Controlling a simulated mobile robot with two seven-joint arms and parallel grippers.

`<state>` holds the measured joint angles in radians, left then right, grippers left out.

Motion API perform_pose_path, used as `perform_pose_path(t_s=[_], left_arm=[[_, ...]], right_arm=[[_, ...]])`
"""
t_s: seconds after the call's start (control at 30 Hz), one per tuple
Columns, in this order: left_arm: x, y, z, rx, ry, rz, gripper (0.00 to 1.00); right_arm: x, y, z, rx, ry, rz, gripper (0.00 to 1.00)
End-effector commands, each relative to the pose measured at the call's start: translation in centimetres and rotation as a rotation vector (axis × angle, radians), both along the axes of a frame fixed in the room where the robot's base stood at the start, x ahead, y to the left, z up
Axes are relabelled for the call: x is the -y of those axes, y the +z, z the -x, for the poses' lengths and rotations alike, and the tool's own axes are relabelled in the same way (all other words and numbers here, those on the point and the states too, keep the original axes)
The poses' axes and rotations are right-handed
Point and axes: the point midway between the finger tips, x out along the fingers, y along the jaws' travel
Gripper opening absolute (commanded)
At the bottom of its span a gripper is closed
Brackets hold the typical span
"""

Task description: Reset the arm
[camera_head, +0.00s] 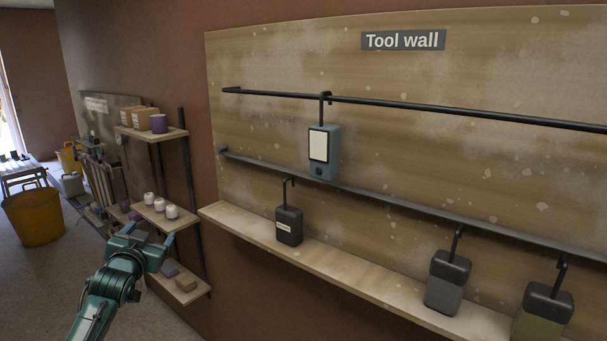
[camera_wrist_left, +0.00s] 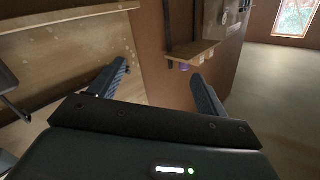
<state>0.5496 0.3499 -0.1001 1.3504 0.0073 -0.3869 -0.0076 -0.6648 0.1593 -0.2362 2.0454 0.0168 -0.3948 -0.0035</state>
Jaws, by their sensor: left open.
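My left arm comes in at the lower left of the head view. Its gripper (camera_head: 148,234) is open and empty, held in front of the small corner shelves and left of the tool wall's ledge. In the left wrist view the two dark ribbed fingers (camera_wrist_left: 155,82) stand wide apart with nothing between them. Beyond them are the wall's corner and the floor. My right gripper is in neither view.
The tool wall (camera_head: 450,110) carries rails with a hanging blue-grey device (camera_head: 323,152). Several dark-topped tools (camera_head: 289,225) hang by hooks near the wooden ledge (camera_head: 245,222). Corner shelves (camera_head: 176,134) hold boxes and white jars. A yellow bucket (camera_head: 33,218) stands on the floor.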

Motion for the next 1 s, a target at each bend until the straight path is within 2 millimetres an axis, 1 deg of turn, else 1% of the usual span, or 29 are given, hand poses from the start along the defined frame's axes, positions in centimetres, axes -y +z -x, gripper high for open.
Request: perform_pose_path(t_s=[0.03, 0.1, 0.17, 0.2, 0.27, 0.3, 0.37, 0.4, 0.47, 0.5, 0.57, 0.6, 0.67, 0.7, 0.8, 0.9, 1.0], left_arm=[[1.2, -2.6, 1.1, -0.035, -0.02, 0.007, 0.76], [2.7, -5.2, 2.5, -0.067, -0.044, 0.015, 0.76], [3.9, -7.3, 3.9, -0.095, -0.063, 0.022, 0.76], [4.7, -8.8, 5.0, -0.115, -0.076, 0.027, 0.76], [6.0, -11.2, 6.8, -0.148, -0.097, 0.037, 0.76], [7.0, -12.8, 8.1, -0.171, -0.114, 0.044, 0.76], [8.7, -15.3, 10.6, -0.21, -0.139, 0.059, 0.76], [9.8, -17.0, 12.5, -0.237, -0.155, 0.073, 0.76], [11.6, -19.5, 15.8, -0.283, -0.181, 0.097, 0.76], [12.8, -21.0, 18.2, -0.314, -0.198, 0.114, 0.76], [14.7, -22.9, 21.9, -0.362, -0.223, 0.145, 0.76], [15.8, -24.0, 24.4, -0.391, -0.236, 0.168, 0.76], [17.2, -25.1, 28.0, -0.434, -0.252, 0.201, 0.76], [18.1, -25.7, 30.1, -0.459, -0.261, 0.223, 0.76], [19.8, -26.4, 34.7, -0.512, -0.273, 0.271, 0.76], [20.8, -26.5, 37.7, -0.547, -0.278, 0.305, 0.76], [21.3, -26.5, 39.2, -0.566, -0.279, 0.324, 0.76]], right_arm=[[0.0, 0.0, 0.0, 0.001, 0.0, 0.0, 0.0], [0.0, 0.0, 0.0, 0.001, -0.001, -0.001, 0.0], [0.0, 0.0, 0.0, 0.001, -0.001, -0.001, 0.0], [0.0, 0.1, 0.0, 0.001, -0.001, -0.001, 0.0], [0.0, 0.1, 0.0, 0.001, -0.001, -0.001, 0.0], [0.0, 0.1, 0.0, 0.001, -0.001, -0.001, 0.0], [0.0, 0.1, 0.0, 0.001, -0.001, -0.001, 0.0], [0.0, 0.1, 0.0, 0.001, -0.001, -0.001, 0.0], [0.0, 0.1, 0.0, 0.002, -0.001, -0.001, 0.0], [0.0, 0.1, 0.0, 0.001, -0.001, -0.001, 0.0], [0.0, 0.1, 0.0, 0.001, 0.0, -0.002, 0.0], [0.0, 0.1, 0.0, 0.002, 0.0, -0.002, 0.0], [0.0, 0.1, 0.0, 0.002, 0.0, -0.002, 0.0], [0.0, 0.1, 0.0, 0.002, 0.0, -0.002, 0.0], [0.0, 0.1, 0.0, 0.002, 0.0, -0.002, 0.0], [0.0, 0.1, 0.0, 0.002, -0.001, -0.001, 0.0], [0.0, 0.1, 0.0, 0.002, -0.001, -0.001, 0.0]])
